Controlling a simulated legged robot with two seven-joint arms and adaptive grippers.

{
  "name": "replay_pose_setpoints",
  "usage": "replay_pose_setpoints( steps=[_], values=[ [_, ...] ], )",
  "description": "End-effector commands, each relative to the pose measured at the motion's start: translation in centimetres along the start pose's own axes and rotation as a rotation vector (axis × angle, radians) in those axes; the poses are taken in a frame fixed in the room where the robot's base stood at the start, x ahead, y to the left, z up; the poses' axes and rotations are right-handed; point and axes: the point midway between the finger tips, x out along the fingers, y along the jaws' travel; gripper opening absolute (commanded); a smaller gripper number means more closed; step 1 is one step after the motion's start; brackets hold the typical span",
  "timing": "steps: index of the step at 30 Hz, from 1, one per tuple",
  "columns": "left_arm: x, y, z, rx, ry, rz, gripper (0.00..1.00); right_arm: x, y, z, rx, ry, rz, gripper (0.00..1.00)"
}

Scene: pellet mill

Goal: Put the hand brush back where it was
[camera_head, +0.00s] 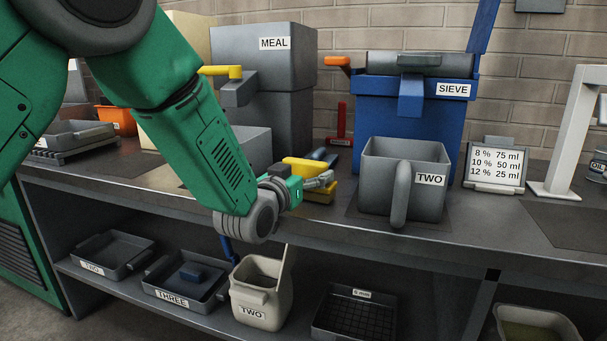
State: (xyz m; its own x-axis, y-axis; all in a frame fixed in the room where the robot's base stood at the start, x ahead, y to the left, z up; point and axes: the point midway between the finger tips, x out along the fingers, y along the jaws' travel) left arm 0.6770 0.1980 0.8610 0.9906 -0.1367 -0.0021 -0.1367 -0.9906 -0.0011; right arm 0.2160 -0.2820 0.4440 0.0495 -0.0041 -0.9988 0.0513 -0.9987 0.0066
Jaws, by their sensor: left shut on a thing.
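My left arm comes in from the upper left, and my left gripper (318,181) is low over the bench, left of the grey TWO bin. It is shut on a yellow thing (303,166), which I take to be the hand brush. The yellow shows above and below the fingers, and a dark blue part (320,155) shows just behind it. The gripper hides much of it, so I cannot tell whether it touches the bench. My right gripper is not in view.
The grey TWO bin (376,163) stands close on the right, before the blue SIEVE machine (435,109). The grey MEAL machine (285,107) is behind the arm. A red tool (341,120) stands near the wall. Trays and a cream TWO container (262,298) sit on the lower shelf.

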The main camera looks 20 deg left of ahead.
Motion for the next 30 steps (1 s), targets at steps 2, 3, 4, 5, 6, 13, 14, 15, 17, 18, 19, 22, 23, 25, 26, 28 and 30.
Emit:
replay_pose_setpoints(
  steps=[2,3,4,5,6,13,14,15,17,18,19,22,23,25,26,28,30],
  values=[
    [0.01,-0.03,0.08,0.0,0.001,0.0,0.34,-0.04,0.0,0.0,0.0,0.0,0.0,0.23],
    [0.01,-0.04,0.17,0.0,0.001,0.0,0.34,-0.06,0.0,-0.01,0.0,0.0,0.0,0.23],
    [0.01,-0.04,0.23,-0.001,0.001,0.0,0.34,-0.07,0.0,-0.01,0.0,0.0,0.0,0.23],
    [0.01,-0.04,0.27,-0.001,0.001,0.0,0.34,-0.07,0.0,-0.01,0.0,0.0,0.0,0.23],
    [0.01,-0.04,0.27,0.0,0.002,0.0,0.34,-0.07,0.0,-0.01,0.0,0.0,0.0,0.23],
    [0.0,-0.04,0.24,0.0,0.002,0.0,1.0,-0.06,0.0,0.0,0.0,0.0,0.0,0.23],
    [0.0,-0.04,0.25,0.0,0.002,0.0,1.0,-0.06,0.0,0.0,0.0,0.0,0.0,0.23],
    [0.0,-0.04,0.26,0.0,0.001,0.0,1.0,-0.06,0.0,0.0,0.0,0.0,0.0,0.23],
    [0.01,-0.04,0.28,0.0,0.001,0.0,1.0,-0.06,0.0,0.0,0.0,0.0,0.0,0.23],
    [-0.01,-0.04,0.36,0.0,-0.001,0.0,1.0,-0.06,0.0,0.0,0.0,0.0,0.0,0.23],
    [-0.01,-0.04,0.36,0.0,-0.001,0.0,1.0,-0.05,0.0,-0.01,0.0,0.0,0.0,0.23],
    [-0.01,-0.04,0.36,0.0,-0.001,0.0,1.0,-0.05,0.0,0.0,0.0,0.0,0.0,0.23],
    [-0.01,-0.04,0.36,0.0,-0.001,0.0,1.0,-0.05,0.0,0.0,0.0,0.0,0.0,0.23],
    [-0.01,-0.04,0.35,0.0,-0.001,0.0,1.0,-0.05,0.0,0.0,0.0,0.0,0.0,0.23],
    [-0.01,-0.04,0.35,0.0,-0.001,0.0,1.0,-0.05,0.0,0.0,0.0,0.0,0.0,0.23],
    [-0.01,-0.04,0.34,0.0,-0.001,0.0,1.0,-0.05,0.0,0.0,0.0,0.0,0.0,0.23],
    [-0.01,-0.04,0.34,0.0,-0.001,0.0,1.0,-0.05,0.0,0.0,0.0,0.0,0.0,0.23]
  ],
)
